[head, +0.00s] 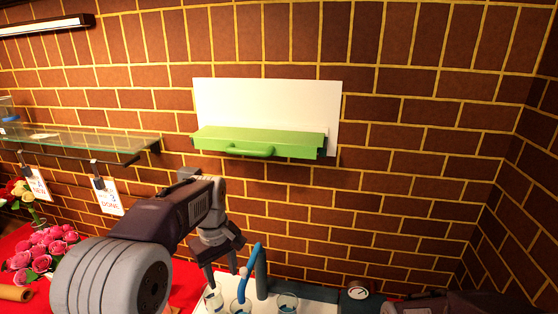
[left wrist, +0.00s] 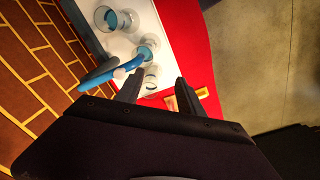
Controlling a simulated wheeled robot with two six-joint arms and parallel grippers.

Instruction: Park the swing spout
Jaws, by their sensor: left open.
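The swing spout (head: 253,258) is a bent blue tube on a dark upright post (head: 262,278), with a pale ball on it. In the head view its lower end hangs over or just behind a glass (head: 240,307). In the left wrist view the spout (left wrist: 98,76) lies left of the fingers, with its pale ball (left wrist: 119,73) close to the left finger. My left gripper (head: 221,272) is open and empty, pointing down just left of the spout. Its fingers (left wrist: 158,90) also show in the left wrist view, apart from the spout. My right gripper is out of view.
Several glasses stand on the white tray (left wrist: 124,43), one (head: 288,302) right of the post. A gauge (head: 357,292) is further right. Pink flowers (head: 42,250) stand at left. A green handled bar (head: 262,143) and glass shelf (head: 80,143) are on the brick wall.

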